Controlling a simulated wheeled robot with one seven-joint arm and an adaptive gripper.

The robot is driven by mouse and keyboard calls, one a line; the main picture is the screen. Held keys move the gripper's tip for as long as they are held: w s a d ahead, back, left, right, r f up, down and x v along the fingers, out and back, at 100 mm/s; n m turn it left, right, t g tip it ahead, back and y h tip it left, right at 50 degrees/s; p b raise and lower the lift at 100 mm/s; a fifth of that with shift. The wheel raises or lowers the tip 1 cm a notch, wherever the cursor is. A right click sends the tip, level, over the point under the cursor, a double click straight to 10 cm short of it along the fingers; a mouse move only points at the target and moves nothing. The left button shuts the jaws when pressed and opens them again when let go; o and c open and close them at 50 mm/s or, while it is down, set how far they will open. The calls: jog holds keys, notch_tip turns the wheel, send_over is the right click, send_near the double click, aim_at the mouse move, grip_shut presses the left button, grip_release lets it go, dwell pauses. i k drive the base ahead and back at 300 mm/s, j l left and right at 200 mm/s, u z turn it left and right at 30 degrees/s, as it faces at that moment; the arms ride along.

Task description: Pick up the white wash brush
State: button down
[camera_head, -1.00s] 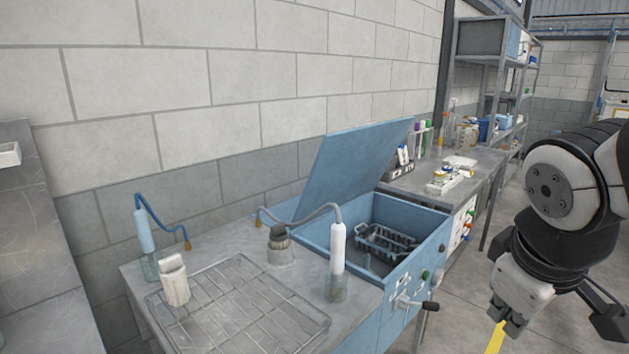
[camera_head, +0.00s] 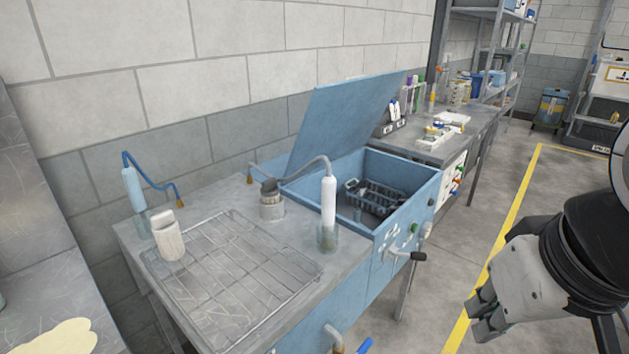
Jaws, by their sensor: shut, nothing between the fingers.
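Which thing is the white wash brush is not certain. A white upright tube with a curved grey hose (camera_head: 328,203) stands in a clear jar (camera_head: 327,237) at the right of the washer top. A pale blue tube with a blue hose (camera_head: 133,190) stands at the left. A dark-topped brush-like thing (camera_head: 269,187) sits in a short grey holder (camera_head: 272,208) between them. A white block-like container (camera_head: 168,236) stands by the wire rack. My gripper (camera_head: 477,318) is shut and empty at the lower right, over the floor, well apart from all of these.
The wire rack (camera_head: 231,270) covers much of the washer top. A raised blue lid (camera_head: 345,120) stands behind the open basin, which holds a dark basket (camera_head: 385,195). A crank handle (camera_head: 408,256) juts from the front. The floor beside the washer is clear.

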aim_at(328, 210)
jog(key=u, duration=0.55)
jog(key=i+l+u, duration=0.2)
jog(key=l, duration=0.2)
jog(key=i+l+u, duration=0.2)
jog(key=l, duration=0.2)
jog(key=l+u, duration=0.2)
jog(key=l, duration=0.2)
jog(key=i+l, duration=0.1)
jog(key=l, duration=0.55)
